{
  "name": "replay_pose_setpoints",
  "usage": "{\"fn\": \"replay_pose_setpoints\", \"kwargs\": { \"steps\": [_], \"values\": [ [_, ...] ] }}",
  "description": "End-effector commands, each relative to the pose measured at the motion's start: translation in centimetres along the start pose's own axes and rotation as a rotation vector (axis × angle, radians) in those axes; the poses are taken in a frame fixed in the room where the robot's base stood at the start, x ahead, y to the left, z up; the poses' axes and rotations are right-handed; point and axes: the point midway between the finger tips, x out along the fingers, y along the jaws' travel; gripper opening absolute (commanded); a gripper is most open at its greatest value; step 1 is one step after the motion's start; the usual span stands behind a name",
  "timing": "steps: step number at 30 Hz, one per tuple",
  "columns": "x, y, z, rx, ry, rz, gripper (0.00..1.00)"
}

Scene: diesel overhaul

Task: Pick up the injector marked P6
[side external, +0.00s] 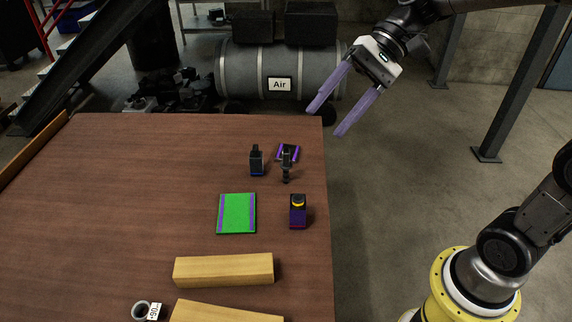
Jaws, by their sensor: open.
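My gripper (326,121) is open and empty, raised past the table's far right corner, with its two long purple fingers pointing down and left. No marking P6 is readable on any part, so I cannot tell which is that injector. A dark, slim part (286,168) stands near the right edge, by a small dark pad with purple edges (294,151). A dark upright part with a blue base (256,162) stands just left of it. A dark purple block with a yellow ring on top and a red band (298,212) stands nearer the camera. The gripper is apart from all of them.
A green mat with purple stripes (238,213) lies left of the purple block. Two wooden blocks (223,269) (226,312) lie near the front. A grey ring with a white tag (142,311) is front left. The table's left side (110,200) is clear. An air tank (280,62) stands behind.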

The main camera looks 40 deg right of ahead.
Motion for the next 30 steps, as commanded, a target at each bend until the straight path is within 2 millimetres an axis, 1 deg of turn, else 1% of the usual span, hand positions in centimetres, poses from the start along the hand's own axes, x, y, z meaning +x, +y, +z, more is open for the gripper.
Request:
{"fn": "replay_pose_setpoints", "kwargs": {
  "steps": [1, 4, 5, 6, 7, 8, 9, 11, 12, 14, 15, 17, 18, 20, 21, 23, 24, 26, 27, 30],
  "values": [
    [0.3, -0.7, -2.2, 0.069, -0.038, -0.039, 0.62],
    [0.6, -1.9, -6.1, 0.189, -0.108, -0.127, 0.62],
    [0.7, -2.2, -7.3, 0.224, -0.128, -0.154, 0.62],
    [0.8, -2.4, -9.1, 0.271, -0.152, -0.189, 0.62],
    [0.8, -2.4, -10.4, 0.306, -0.171, -0.217, 0.62],
    [0.9, -2.4, -11.8, 0.339, -0.187, -0.244, 0.62],
    [1.0, -2.3, -13.6, 0.384, -0.209, -0.281, 0.62],
    [1.1, -1.9, -16.4, 0.450, -0.239, -0.338, 0.62],
    [1.3, -1.4, -18.3, 0.495, -0.260, -0.375, 0.62],
    [1.5, -0.4, -21.1, 0.560, -0.285, -0.430, 0.62],
    [1.6, 0.5, -23.0, 0.602, -0.301, -0.468, 0.62],
    [1.8, 2.0, -25.7, 0.665, -0.322, -0.526, 0.62],
    [2.1, 3.2, -27.5, 0.707, -0.334, -0.563, 0.62],
    [2.5, 5.3, -30.1, 0.768, -0.351, -0.617, 0.62],
    [2.8, 6.8, -31.7, 0.810, -0.359, -0.653, 0.62],
    [3.5, 9.4, -34.0, 0.872, -0.369, -0.703, 0.62],
    [3.9, 11.3, -35.3, 0.912, -0.374, -0.734, 0.62],
    [4.8, 14.1, -37.0, 0.968, -0.378, -0.771, 0.62],
    [5.4, 15.8, -37.8, 1.005, -0.381, -0.789, 0.62],
    [7.0, 19.8, -38.9, 1.084, -0.390, -0.815, 0.62]
  ]
}}
